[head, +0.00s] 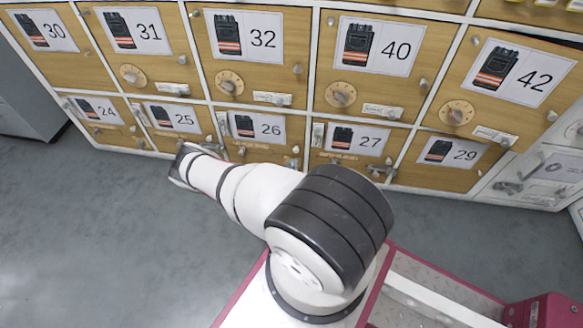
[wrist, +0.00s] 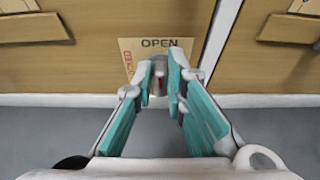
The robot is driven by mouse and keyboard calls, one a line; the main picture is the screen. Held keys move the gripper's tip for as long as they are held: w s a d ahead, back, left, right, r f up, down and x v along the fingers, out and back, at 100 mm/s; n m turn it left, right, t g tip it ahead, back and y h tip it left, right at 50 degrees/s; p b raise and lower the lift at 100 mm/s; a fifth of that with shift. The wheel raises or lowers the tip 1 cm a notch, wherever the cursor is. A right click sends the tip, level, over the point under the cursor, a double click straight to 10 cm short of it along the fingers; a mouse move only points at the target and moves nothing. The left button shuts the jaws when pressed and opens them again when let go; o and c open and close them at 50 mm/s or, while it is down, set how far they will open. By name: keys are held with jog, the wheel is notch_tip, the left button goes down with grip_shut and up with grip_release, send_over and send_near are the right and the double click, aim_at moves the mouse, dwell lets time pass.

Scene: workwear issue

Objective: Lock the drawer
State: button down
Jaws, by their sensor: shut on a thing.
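In the wrist view my gripper (wrist: 166,76) has its teal-padded fingers closed on a small metal lock knob (wrist: 158,86) on a wooden drawer front (wrist: 90,62). A tan plate (wrist: 128,47) behind the knob reads OPEN along its top, with red lettering down its left side. The fingers cover much of the knob and the plate's right and lower parts. In the head view my arm reaches to the bottom row near drawer 25 (head: 182,117) and drawer 26 (head: 264,127). The fingertips are hidden there, and I cannot tell for sure which drawer is held.
Drawers with picture labels, such as 32 (head: 262,38) and 40 (head: 382,46), fill the wooden cabinet, with dials, handles and knobs sticking out. A grey cabinet (head: 30,100) stands at the left. The grey floor (head: 90,230) in front is clear on the left.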

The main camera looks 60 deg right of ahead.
jog(key=shift+w+a+f+n+g+h, duration=0.25)
jog(key=shift+n+g+h, duration=0.45)
jog(key=shift+n, duration=0.9)
jog(key=shift+w+a+f+n+g+h, duration=0.1)
jog(key=shift+w+f+n+g+h, duration=0.15)
jog(key=shift+w+n+g+h, duration=0.9)
jog(key=shift+s+a+f+n+g+y, duration=0.1)
jog(key=shift+s+f+n+g, duration=0.2)
jog(key=shift+n, duration=1.75)
